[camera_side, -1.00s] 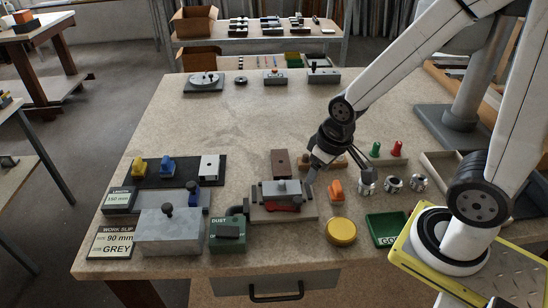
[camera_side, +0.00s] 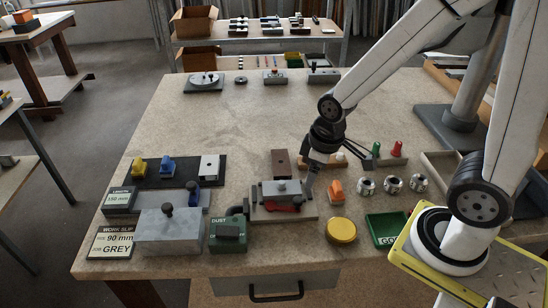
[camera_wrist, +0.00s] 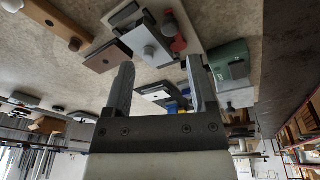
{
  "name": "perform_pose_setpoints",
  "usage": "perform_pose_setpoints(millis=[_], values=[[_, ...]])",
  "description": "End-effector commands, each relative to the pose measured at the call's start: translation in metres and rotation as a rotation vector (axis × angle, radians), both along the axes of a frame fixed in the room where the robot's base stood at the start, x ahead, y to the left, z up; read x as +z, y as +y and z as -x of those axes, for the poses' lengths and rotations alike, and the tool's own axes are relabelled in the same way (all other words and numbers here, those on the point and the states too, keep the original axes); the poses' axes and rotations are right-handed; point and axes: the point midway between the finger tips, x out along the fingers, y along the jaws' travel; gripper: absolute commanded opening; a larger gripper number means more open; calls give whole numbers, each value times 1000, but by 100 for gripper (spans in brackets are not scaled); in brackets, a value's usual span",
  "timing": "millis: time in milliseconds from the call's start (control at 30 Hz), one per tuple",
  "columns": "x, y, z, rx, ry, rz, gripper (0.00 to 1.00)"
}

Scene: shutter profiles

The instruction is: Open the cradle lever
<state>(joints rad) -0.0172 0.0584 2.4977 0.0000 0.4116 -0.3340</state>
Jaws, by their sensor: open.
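The cradle (camera_side: 262,211) is a grey block on a low base at the front middle of the table. Its red lever (camera_side: 285,208) lies along the front side. In the wrist view, the cradle's grey block (camera_wrist: 138,38) and red lever (camera_wrist: 178,44) show beyond my fingertips. My gripper (camera_wrist: 160,75) is open, with nothing between its fingers. In the side view, one finger hangs close to the cradle's right end; I cannot tell whether it touches. The lever appears lowered, lying roughly flat.
A brown block (camera_side: 281,162) lies behind the cradle, and a green dust box (camera_side: 228,235) stands at its left front. An orange piece (camera_side: 336,191), a yellow disc (camera_side: 341,231) and several metal cylinders (camera_side: 392,184) are to the right.

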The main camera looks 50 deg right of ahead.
Motion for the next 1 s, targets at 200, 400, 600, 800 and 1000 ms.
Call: perform_pose_setpoints(millis=[200, 400, 600, 800, 1000], values=[[-4, 5, -9, 318, 54, 46, 72], [-8, 10, -16, 617, 101, 75, 72], [-11, 14, -22, 878, 137, 89, 72], [-13, 16, -25, 1021, 154, 93, 72], [-13, 17, -26, 1047, 157, 94, 72]])
